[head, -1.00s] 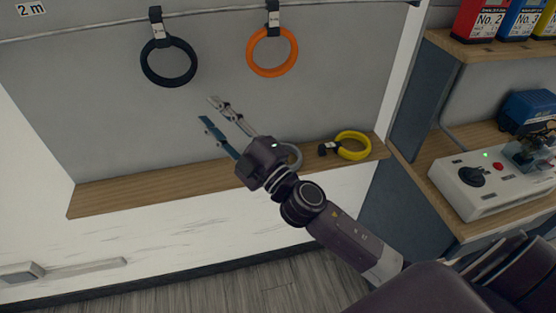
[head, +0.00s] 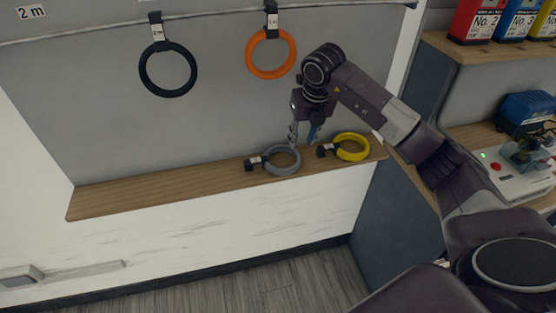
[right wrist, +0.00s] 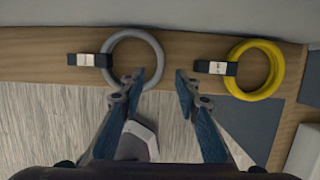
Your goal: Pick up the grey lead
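The grey lead (head: 283,171) is a coiled ring with a dark tag and white label. It lies on the wooden shelf (head: 130,199). The grey lead also shows in the right wrist view (right wrist: 157,52), left of centre. My right gripper (head: 303,143) points down just above and behind the ring in the head view. In the right wrist view its two fingertips (right wrist: 160,76) are apart with nothing between them, and the left fingertip overlaps the ring's lower right edge. My left gripper is not in view.
A yellow lead (head: 352,147) lies on the shelf to the right. A dark blue lead (head: 168,69) and an orange lead (head: 271,53) hang from the rail above. A bench with a control box (head: 510,172) stands at right. The shelf's left part is bare.

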